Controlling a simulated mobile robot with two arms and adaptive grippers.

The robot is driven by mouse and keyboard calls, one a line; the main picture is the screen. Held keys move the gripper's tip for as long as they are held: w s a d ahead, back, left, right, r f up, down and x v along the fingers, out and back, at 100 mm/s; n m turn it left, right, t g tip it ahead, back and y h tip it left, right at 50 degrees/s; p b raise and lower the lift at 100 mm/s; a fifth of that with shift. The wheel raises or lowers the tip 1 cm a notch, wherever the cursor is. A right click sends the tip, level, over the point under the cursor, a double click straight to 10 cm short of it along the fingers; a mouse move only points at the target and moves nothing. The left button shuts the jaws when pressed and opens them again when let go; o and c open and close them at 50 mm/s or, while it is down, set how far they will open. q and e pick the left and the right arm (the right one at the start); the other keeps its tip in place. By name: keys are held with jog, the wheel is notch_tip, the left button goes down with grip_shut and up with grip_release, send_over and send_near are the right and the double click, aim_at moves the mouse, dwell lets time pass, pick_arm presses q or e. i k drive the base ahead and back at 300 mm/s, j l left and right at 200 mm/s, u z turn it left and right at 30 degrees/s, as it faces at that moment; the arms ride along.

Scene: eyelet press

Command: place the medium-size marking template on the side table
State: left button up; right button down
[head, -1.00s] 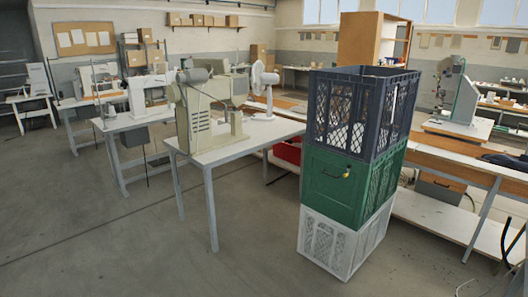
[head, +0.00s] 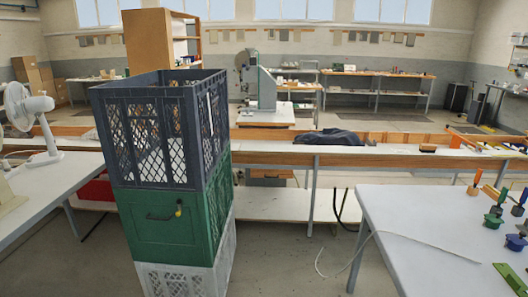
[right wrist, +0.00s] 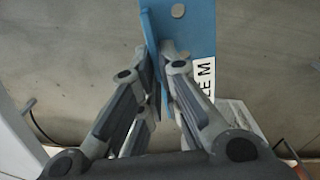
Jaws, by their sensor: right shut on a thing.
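In the right wrist view, my right gripper (right wrist: 160,78) is shut on a blue marking template (right wrist: 193,32). The template has round holes and a white label whose visible letters end in "ZE M". Part of it is hidden behind the fingers. The grey floor shows behind it. Neither gripper shows in the head view, and my left gripper is in no view. A white-topped table (head: 405,225) stands at the right of the head view, with a bare near part. I cannot tell if it is the side table.
Stacked crates, dark blue (head: 150,88), green (head: 160,220) and white (head: 180,280), stand left of centre. Several small tools and a green item (head: 510,277) are on the right table's right side. A long bench (head: 270,158) crosses behind. A thin cable (head: 365,240) hangs near the table.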

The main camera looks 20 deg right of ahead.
aim_at(428, 200)
jog(key=i+l+z, duration=0.1)
jog(key=i+z, duration=0.3)
jog(key=i, duration=0.3)
jog(key=i+j+z, duration=0.1)
jog(key=i+z, duration=0.3)
jog(key=i, duration=0.35)
jog(key=i+z, duration=0.4)
jog(key=i, duration=0.35)
jog(key=i+j+z, duration=0.15)
jog(key=i+z, duration=0.2)
jog(key=i, duration=0.35)
jog(key=i+z, duration=0.25)
jog(key=i, duration=0.15)
jog(key=i+j+z, duration=0.25)
jog(key=i, duration=0.2)
jog(key=l, duration=0.1)
